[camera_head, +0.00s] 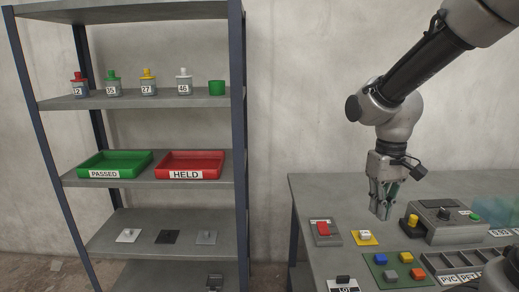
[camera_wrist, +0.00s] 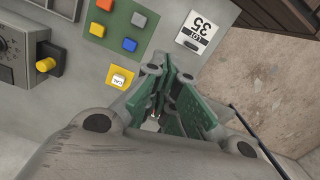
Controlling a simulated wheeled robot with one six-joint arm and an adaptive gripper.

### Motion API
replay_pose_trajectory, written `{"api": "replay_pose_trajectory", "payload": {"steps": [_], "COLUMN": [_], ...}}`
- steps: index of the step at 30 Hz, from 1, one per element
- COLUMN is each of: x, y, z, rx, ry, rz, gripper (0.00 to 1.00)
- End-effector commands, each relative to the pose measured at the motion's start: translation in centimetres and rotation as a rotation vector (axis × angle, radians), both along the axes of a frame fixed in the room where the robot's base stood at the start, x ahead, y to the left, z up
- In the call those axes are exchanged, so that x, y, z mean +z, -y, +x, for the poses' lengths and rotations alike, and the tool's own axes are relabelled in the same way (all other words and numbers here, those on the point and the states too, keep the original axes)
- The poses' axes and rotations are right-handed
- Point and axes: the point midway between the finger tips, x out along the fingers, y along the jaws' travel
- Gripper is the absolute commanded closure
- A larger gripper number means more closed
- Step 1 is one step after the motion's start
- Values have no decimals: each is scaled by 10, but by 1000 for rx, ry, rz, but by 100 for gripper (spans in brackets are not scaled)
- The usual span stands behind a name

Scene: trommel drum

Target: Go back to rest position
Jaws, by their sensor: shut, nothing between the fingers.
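My gripper (camera_head: 383,213) hangs from my arm above the left part of the workbench (camera_head: 320,188), pointing down. Its fingers are together with nothing between them. In the wrist view the green-padded fingers (camera_wrist: 165,118) show close up, over the area near the bench's edge. In the head view the gripper is above and behind a yellow plate with a white button (camera_head: 365,237) and appears clear of it. The same yellow plate shows in the wrist view (camera_wrist: 119,78).
A grey machine with a yellow knob (camera_head: 440,222) stands right of the gripper. A red switch (camera_head: 323,230), a green board of coloured blocks (camera_head: 397,270) and a LOT card (camera_head: 343,285) lie on the bench. The shelf rack (camera_head: 238,120), holding PASSED (camera_head: 115,163) and HELD (camera_head: 190,164) trays, stands left.

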Motion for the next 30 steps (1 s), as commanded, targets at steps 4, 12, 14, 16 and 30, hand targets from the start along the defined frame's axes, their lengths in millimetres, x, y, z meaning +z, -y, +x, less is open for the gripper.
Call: {"api": "replay_pose_trajectory", "payload": {"steps": [4,12,14,16,30], "x": [38,79,86,93,95], "y": [29,60,63,66,66], "z": [-49,-104,-109,-112,-111], "rx": [-33,-132,-147,-162,-160], "ry": [105,333,373,408,414], "rz": [20,42,43,43,44], "gripper": [100,100,100,100,100]}}
